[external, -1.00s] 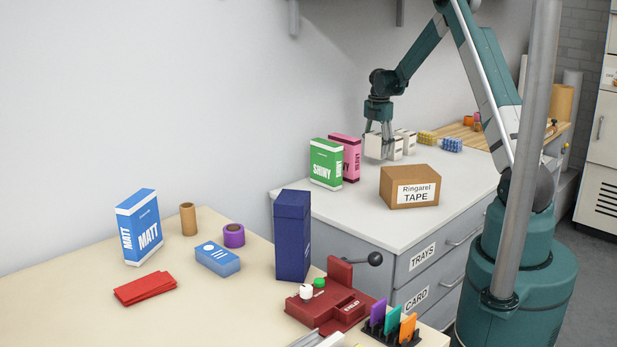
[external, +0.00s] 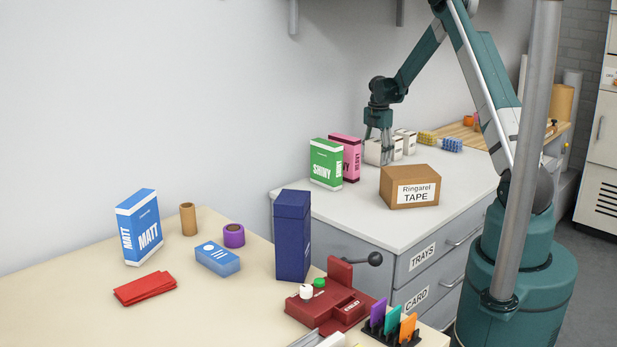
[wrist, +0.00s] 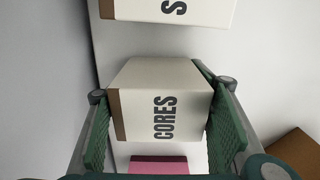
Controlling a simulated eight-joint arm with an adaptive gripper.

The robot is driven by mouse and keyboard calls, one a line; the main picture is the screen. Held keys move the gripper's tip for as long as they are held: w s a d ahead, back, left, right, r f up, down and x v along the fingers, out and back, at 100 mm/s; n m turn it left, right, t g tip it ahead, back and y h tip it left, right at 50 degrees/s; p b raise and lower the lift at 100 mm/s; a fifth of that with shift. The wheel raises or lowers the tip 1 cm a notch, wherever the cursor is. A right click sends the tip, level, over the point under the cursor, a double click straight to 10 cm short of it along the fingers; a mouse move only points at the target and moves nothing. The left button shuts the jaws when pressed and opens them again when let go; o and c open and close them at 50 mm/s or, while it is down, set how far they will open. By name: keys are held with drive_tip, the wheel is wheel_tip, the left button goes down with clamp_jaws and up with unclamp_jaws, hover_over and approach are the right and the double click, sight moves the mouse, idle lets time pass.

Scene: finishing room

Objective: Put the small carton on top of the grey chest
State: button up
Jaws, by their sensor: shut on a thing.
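My gripper (external: 386,160) points down at the back of the grey chest (external: 345,242). It is shut on a white carton marked CORES (wrist: 165,112). In the wrist view this carton sits between the two green finger pads (wrist: 225,120). In the external view the fingers partly hide it, and it stands among similar white cartons (external: 410,142). A clear gap under it does not show. A brown carton marked Ringarel TAPE (external: 409,187) stands on the chest top in front of my gripper.
Green (external: 326,163) and pink (external: 352,155) boxes stand left of my gripper. Another white carton (wrist: 170,10) is close to the held one. The chest's front left top is clear. A cream table (external: 70,300) holds several items.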

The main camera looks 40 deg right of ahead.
sight(377, 141)
drive_tip(key=shift+f, duration=0.2)
drive_tip(key=o, duration=1)
drive_tip(key=shift+r, duration=0.15)
drive_tip(key=shift+r+p, duration=0.3)
drive_tip(key=shift+r, duration=1.75)
